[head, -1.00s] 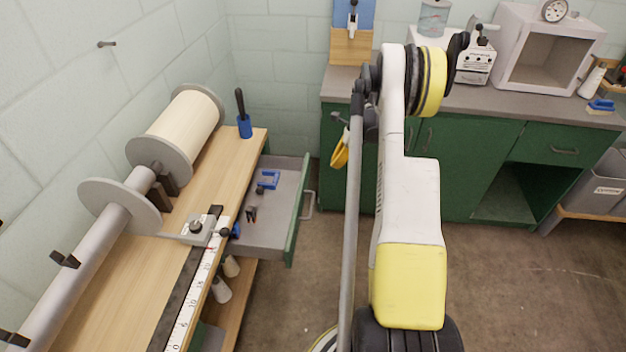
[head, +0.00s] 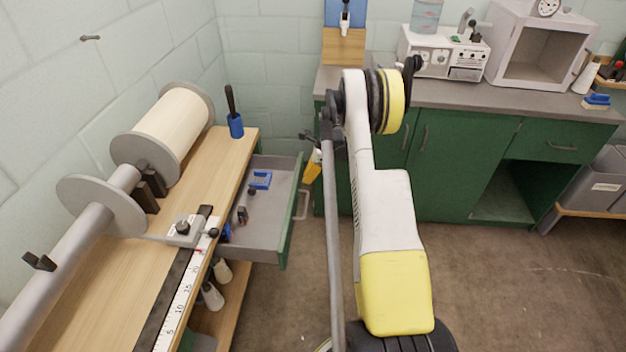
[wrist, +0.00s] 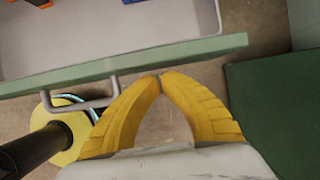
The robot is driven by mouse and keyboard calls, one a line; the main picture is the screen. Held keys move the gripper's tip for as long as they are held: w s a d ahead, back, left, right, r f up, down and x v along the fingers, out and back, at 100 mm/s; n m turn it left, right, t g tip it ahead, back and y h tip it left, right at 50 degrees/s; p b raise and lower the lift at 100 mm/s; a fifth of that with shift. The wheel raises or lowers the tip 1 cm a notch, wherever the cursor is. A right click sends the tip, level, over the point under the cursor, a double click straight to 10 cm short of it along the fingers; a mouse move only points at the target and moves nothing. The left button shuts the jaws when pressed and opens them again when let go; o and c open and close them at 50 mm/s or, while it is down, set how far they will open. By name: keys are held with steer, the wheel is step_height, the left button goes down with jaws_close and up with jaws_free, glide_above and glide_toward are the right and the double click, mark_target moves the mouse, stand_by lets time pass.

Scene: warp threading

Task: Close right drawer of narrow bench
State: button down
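The narrow bench (head: 150,255) has a wooden top, and its right drawer (head: 262,215) stands pulled out, with a grey tray and green front. The drawer's metal handle (head: 304,203) is on the outer face. In the wrist view, the green drawer front (wrist: 130,63) runs across the picture, with the handle (wrist: 82,102) left of the fingers. My gripper (head: 312,168) is just outside the drawer front, near its far end. Its yellow fingers (wrist: 160,76) meet at the tips, holding nothing. The tips appear close to the front; I cannot tell whether they touch.
A blue tool (head: 260,180) and small dark items lie in the drawer. A green cabinet (head: 455,165) with a grey worktop stands beyond my arm. Bottles (head: 212,296) stand on the bench's lower shelf. Floor (head: 500,290) at right is clear.

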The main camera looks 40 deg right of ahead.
mark_target(253, 173)
stand_by(0.3)
steer(key=w+a, duration=0.4)
steer(key=w, duration=0.1)
steer(key=w+a, duration=0.4)
steer(key=w, duration=0.1)
steer(key=w+a, duration=0.5)
steer(key=shift+w+b, duration=0.1)
steer(key=shift+b, duration=0.2)
steer(key=shift+d, duration=0.1)
steer(key=shift+s+d, duration=0.25)
steer(key=shift+s, duration=0.05)
steer(key=s+d, duration=0.2)
steer(key=shift+s+d+b, duration=0.1)
steer(key=shift+s+b, duration=0.2)
steer(key=shift+b, duration=0.05)
steer(key=p+v, duration=0.4)
steer(key=v, duration=0.6)
steer(key=shift+w+r, duration=0.1)
